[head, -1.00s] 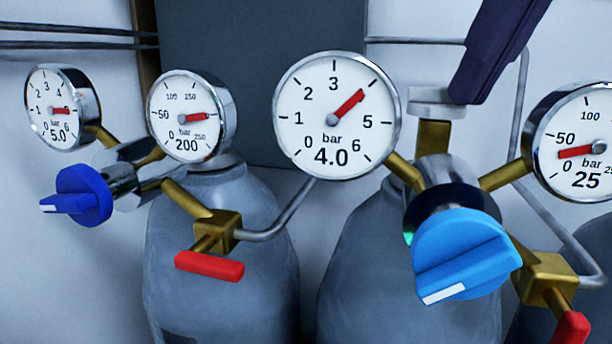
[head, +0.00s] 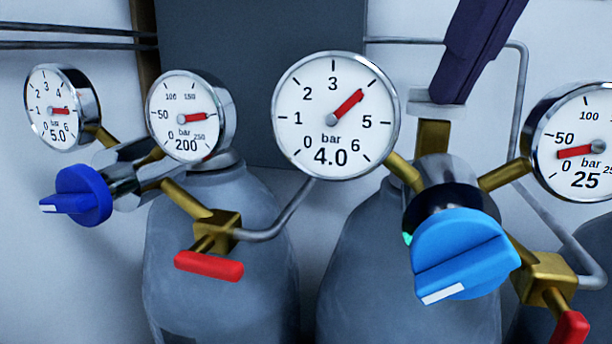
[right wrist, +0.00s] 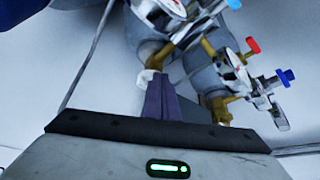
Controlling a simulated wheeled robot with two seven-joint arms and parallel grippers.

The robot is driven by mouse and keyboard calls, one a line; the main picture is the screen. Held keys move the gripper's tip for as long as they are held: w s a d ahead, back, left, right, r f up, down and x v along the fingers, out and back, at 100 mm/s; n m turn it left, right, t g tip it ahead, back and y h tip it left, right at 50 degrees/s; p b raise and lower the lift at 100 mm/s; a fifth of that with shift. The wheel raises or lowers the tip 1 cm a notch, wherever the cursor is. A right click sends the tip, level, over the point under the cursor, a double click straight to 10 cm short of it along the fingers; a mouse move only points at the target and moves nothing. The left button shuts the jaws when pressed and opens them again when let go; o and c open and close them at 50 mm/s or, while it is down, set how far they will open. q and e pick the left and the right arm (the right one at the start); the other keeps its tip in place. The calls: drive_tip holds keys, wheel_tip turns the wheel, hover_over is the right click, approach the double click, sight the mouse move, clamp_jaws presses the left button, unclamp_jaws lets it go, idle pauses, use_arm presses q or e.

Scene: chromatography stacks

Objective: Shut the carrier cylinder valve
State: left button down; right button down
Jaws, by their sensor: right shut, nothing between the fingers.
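A pale grey valve knob (head: 423,107) sits on a brass neck (head: 433,137) above the right-hand grey cylinder (head: 365,250). My right gripper (head: 450,92) comes down from the top right, its dark purple fingers shut and empty. Its tip overlaps the knob's upper right side in the head view; I cannot tell whether it touches. In the right wrist view the shut fingers (right wrist: 163,98) point at the pale knob (right wrist: 147,77), very close to it. No label shows which cylinder is the carrier. My left gripper is not in view.
This cylinder's regulator has a 4.0 bar gauge (head: 336,105), a 25 bar gauge (head: 580,145), a light blue knob (head: 460,255) and a red lever (head: 570,328). The left cylinder (head: 225,270) has gauges, a dark blue knob (head: 82,195) and a red lever (head: 208,265). Thin pipes run behind.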

drive_tip(key=shift+s, duration=0.1)
wheel_tip(320, 180, up, 6)
drive_tip(key=shift+s, duration=0.3)
idle(0.6)
